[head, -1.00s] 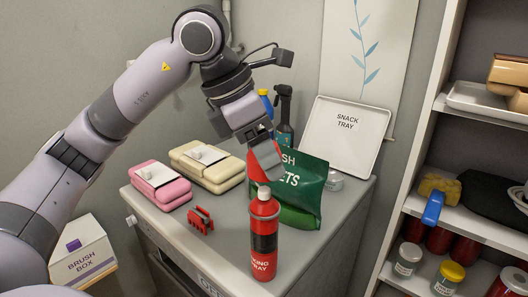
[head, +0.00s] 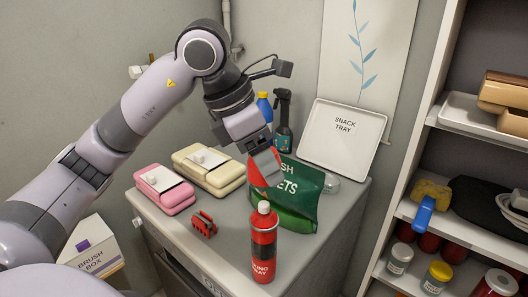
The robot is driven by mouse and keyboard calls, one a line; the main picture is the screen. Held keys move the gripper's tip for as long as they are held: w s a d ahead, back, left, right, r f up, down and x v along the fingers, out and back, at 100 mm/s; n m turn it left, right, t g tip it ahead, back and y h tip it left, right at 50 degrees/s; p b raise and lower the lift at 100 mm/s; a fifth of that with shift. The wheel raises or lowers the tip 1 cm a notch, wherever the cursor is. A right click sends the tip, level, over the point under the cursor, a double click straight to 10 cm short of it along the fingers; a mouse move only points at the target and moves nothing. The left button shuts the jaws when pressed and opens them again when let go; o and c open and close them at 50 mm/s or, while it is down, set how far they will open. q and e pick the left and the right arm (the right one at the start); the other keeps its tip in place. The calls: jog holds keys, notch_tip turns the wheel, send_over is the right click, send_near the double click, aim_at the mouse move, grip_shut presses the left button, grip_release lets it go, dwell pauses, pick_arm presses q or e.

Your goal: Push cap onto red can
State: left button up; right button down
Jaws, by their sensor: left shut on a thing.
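The red can (head: 264,247) stands upright near the front of the grey cabinet top. It has a dark band, white lettering and a bare pale nozzle on top. My left gripper (head: 264,172) is above and behind the nozzle in the picture, shut on a red piece that looks like the cap (head: 257,176). The grey fingers hide part of the cap. A small gap shows between it and the nozzle, so the cap is apart from the can. My right gripper is not in view.
A green packet (head: 300,195) stands close behind the can. A red clip (head: 204,224), pink case (head: 163,188) and cream case (head: 210,168) lie to the left. Spray bottle (head: 284,125) and snack tray (head: 342,138) are behind. A shelf (head: 465,240) stands right.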

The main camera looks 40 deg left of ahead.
aim_at(247, 177)
pick_arm(q)
notch_tip(247, 177, down, 2)
jog(key=shift+f+b, duration=0.1)
jog(key=shift+b, duration=0.3)
jog(key=shift+f+b, duration=1.4)
jog(key=shift+f, duration=0.2)
jog(key=shift+f+b, duration=2.15)
jog(key=shift+f, duration=0.1)
dwell(1.5)
dwell(0.4)
jog(key=o, duration=1.1)
jog(key=shift+r, duration=0.15)
jog(key=shift+v, duration=3.5)
